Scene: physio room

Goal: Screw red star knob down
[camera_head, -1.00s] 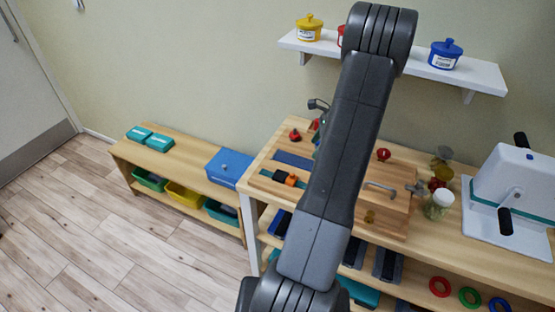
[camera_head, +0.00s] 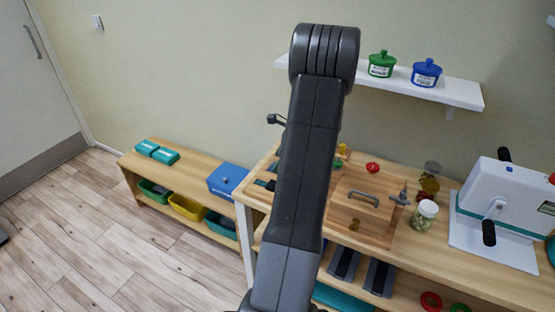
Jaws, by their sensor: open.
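A small red knob (camera_head: 373,167) stands near the back edge of the wooden activity board (camera_head: 345,208), to the right of my arm. I cannot tell whether it is star-shaped. My dark grey arm rises through the middle of the view and hides the board's left part, where another red knob showed earlier. My gripper's jaws are hidden behind the arm. Only a small dark part sticks out to the left of the arm, and I cannot tell what it is.
The board also bears a grey handle (camera_head: 363,197), a yellow piece (camera_head: 342,149) and a metal fitting. A lidded jar (camera_head: 425,214) and a white crank machine (camera_head: 504,203) stand to the right. A shelf (camera_head: 440,88) with pots hangs above.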

